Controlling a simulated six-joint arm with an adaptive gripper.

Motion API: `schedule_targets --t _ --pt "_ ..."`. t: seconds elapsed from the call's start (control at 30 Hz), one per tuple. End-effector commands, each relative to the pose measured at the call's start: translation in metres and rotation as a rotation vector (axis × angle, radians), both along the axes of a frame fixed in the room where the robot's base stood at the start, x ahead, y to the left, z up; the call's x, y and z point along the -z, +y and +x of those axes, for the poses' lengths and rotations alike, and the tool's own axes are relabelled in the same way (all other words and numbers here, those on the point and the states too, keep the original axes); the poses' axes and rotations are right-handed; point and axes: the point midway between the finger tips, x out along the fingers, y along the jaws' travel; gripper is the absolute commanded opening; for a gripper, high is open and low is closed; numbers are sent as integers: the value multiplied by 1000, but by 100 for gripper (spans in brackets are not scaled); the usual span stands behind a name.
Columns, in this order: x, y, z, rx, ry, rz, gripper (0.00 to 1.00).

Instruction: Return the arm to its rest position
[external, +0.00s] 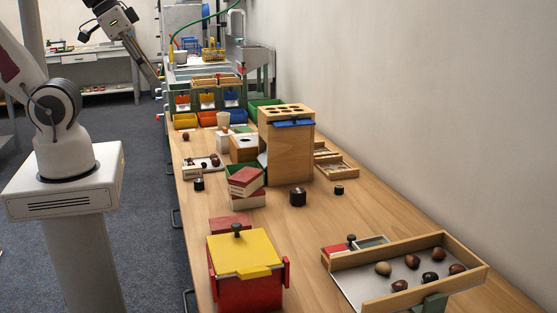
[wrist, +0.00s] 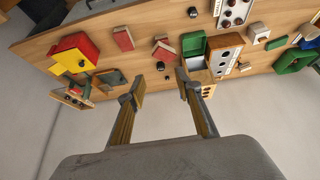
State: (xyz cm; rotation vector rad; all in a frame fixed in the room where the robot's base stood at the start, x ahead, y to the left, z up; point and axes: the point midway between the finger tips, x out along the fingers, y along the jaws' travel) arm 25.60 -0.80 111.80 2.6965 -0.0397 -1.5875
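My gripper (wrist: 158,88) is open in the wrist view, its two brownish fingers spread apart with nothing between them. In the external view my gripper (external: 155,80) is raised at the upper left, over the floor side of the table and well clear of the objects. My arm rises from its white pedestal at the left, and part of it is outside the picture.
The wooden table (external: 290,225) carries a red box with a yellow lid (external: 243,255), a tray of chestnuts (external: 370,290), a tall wooden box with holes (external: 287,150) and stacked red-and-white boxes (external: 246,184). Coloured bins (external: 208,119) stand farther back. The floor beside the table is clear.

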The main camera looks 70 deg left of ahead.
Motion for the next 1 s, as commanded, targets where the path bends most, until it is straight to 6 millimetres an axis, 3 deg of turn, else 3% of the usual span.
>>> schedule_targets --t 0.2,1.0 --pt "5 8 -13 -16 16 24 34" --pt "4 8 -12 -16 15 23 34"
